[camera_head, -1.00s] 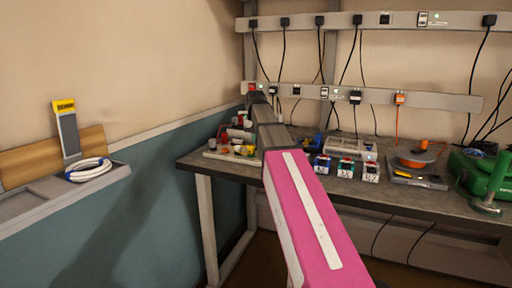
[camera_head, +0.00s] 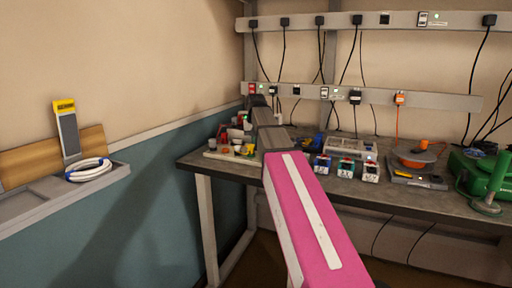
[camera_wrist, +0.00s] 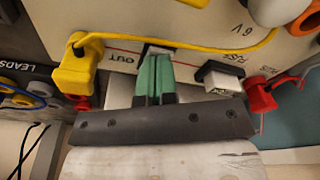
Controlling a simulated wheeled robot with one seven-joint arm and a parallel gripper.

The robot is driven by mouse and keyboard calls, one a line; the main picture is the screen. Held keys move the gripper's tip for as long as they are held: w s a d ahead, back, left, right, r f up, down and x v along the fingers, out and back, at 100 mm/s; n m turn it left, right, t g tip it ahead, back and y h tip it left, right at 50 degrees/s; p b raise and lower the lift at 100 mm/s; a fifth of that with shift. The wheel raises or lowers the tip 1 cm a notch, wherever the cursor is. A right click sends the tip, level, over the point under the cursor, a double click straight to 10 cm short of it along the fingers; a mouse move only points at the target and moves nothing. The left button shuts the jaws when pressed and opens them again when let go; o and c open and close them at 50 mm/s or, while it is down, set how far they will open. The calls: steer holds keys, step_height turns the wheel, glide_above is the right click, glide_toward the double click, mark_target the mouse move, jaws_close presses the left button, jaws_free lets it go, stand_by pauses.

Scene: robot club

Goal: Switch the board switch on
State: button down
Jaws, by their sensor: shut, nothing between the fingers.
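In the wrist view a pale board (camera_wrist: 125,60) with a thin red line carries the labels "CUT" or "OUT", "FUSE" and "6 V". My gripper (camera_wrist: 154,65) has green fingers pressed together, empty, with their tips at a small dark-framed part (camera_wrist: 157,49) on the board. That part may be the switch; the fingers cover most of it, so its position and any contact cannot be told. In the head view the board (camera_head: 222,156) lies at the bench's left end; my arm hides the gripper.
A yellow clip (camera_wrist: 78,68) with a yellow lead and a red clip (camera_wrist: 262,94) flank the fingers. A box marked LEADS (camera_wrist: 20,70) is at left. The bench (camera_head: 300,168) also holds several small boxes, an orange reel (camera_head: 416,157) and a green machine (camera_head: 482,178).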

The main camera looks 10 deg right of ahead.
steer(key=shift+f, duration=0.2)
steer(key=shift+r, duration=3.5)
